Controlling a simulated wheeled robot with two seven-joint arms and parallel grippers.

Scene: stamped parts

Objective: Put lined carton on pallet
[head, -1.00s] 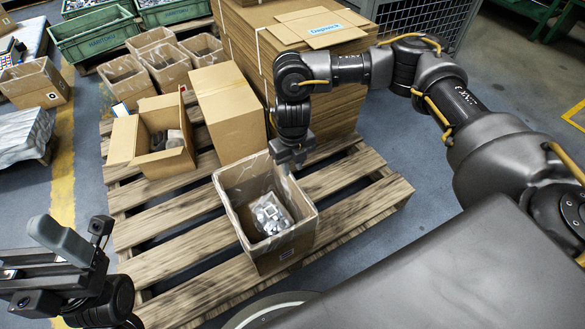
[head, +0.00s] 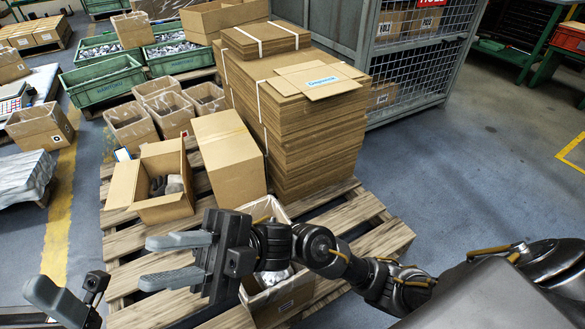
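The lined carton (head: 292,298), a brown box with a clear liner and metal parts inside, stands on the front of the wooden pallet (head: 386,242). My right arm and gripper cross in front of it and hide much of its opening. My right gripper (head: 165,260) is to the left of the carton and nearer the camera, with its two grey fingers apart and nothing between them. My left gripper (head: 62,302) is at the bottom left corner, away from the carton, and only partly in frame; its finger gap does not show clearly.
An open carton (head: 165,208) with dark parts and a closed tall carton (head: 229,152) stand behind on the pallet. A strapped stack of flat cardboard (head: 315,130) is at its back. Several lined cartons and green crates (head: 105,80) are farther back. Floor (head: 450,170) on the right is clear.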

